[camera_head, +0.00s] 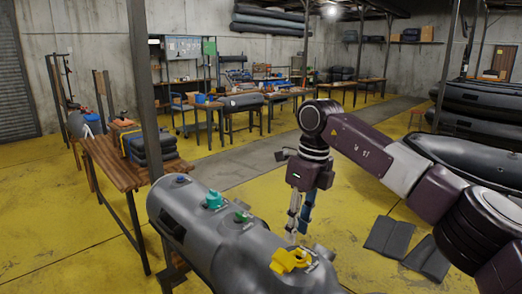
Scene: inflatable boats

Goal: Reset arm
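My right arm comes in from the right, and its gripper (298,228) points down beside the far right side of a grey inflatable tube (215,245). Its silvery fingers look close together, with a blue strip beside them; whether they are open or shut is unclear. On top of the tube sit a small blue cap (181,179), a teal valve cap (213,199), a green cap (241,216) and a yellow valve piece (290,260). My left gripper is not in view.
A wooden table (118,172) with stacked dark folded pieces (152,147) stands at left. Workbenches (212,108) line the back. Two dark flat panels (390,237) lie on the yellow floor at right. Dark inflatable boats (470,155) are at far right. Yellow floor between is open.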

